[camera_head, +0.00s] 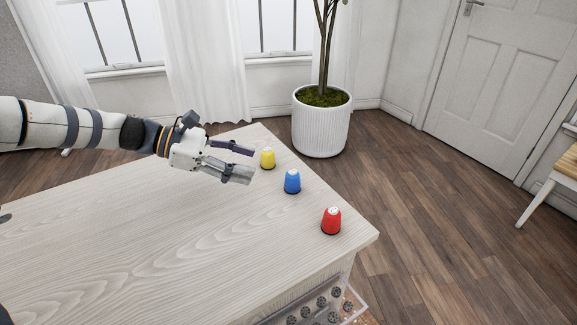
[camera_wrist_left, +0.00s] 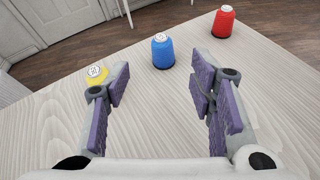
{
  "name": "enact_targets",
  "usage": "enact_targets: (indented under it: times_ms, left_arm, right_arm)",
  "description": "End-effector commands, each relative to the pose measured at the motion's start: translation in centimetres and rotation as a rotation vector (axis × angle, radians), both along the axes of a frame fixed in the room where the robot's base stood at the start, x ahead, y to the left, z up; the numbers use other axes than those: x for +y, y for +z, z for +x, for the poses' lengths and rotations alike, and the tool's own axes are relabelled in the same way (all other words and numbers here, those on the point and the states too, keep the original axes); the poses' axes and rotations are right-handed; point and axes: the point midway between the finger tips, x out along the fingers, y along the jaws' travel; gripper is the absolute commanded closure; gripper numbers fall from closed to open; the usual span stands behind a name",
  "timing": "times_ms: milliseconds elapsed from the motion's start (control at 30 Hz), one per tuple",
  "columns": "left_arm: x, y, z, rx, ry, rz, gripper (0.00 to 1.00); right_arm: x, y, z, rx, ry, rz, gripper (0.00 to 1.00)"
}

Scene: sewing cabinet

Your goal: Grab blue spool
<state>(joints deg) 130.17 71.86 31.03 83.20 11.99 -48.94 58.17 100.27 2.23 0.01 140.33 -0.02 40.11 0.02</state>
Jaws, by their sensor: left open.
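The blue spool (camera_head: 292,182) stands upright on the table between a yellow and a red spool. It also shows in the left wrist view (camera_wrist_left: 162,51), ahead of and between my fingers, nearer the left one in the picture. My left gripper (camera_head: 243,162) is open and empty above the table, left of the blue spool and apart from it. Its two purple-padded fingers (camera_wrist_left: 162,97) show in the wrist view. In that view the yellow spool (camera_wrist_left: 96,75) is partly hidden by the left-hand finger. My right gripper is not in view.
The yellow spool (camera_head: 267,158) stands close to my left fingertips. The red spool (camera_head: 331,221) stands near the table's right corner. The pale wooden table (camera_head: 150,235) is otherwise largely clear. A clear drawer (camera_head: 318,308) with several dark bobbins sticks out below the front edge.

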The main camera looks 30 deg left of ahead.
Motion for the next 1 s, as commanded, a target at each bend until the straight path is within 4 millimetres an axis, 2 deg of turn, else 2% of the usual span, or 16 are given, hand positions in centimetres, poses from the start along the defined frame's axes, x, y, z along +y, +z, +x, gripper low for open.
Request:
enact_targets:
  times_ms: [33, 167, 600, 867, 1000]
  left_arm:
    - [-0.8, -1.0, 0.3, 0.012, -0.006, 0.000, 0.50]
    - [-3.2, -2.5, 1.8, 0.015, -0.006, 0.000, 0.50]
    - [-8.5, -4.9, 5.7, 0.009, -0.003, 0.001, 0.50]
    - [-8.9, -4.7, 6.0, 0.003, -0.001, 0.001, 0.50]
    - [-8.8, -4.7, 6.0, 0.003, -0.001, 0.001, 0.82]
  right_arm:
    - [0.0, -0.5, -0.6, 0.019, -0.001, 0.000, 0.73]
    - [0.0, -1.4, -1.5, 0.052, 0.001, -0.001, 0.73]
    - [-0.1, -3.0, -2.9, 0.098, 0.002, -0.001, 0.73]
    - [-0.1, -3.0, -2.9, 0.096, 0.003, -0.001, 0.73]
    - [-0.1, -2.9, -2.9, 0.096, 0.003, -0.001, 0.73]
